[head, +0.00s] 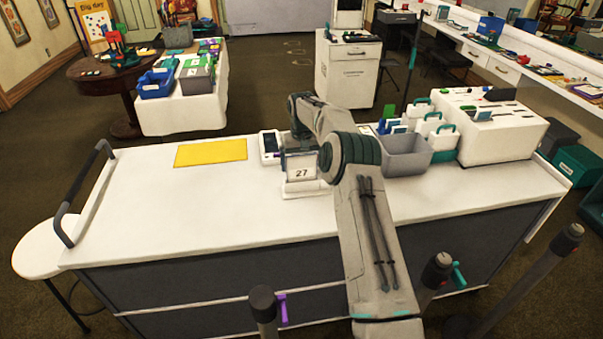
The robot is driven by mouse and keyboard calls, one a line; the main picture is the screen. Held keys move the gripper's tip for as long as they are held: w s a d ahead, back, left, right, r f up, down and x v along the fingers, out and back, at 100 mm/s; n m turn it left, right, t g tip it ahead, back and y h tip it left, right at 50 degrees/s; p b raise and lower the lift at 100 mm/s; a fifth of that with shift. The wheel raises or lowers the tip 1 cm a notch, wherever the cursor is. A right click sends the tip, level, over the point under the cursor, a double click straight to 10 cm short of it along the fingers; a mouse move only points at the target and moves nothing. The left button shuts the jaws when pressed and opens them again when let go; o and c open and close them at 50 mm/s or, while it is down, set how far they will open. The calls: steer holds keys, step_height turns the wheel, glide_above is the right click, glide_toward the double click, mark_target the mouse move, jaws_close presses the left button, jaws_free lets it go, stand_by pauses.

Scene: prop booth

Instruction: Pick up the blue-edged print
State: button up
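I cannot make out a print with a clear blue edge in the head view. Small blue-and-white upright pieces (390,126) stand by the grey bin, too small to tell what they are. A white-framed piece with a dark face (269,146) is on the counter, left of the number sign. My arm reaches over the counter and bends down toward the sign marked 27 (301,170). My gripper (298,146) is around the sign's top, and its fingertips are hidden or too small to read. I cannot tell whether it holds anything.
A yellow mat (211,153) lies bare on the white counter (170,205), whose left part is clear. A grey bin (405,155), white holders with teal handles (441,137) and a white box (500,135) crowd the right. Posts (264,305) stand in front.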

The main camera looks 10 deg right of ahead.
steer(key=shift+c, duration=1.3)
steer(key=shift+r, duration=0.15)
step_height(320, 180, up, 10)
steer(key=shift+f+b, duration=0.1)
steer(key=shift+b, duration=0.4)
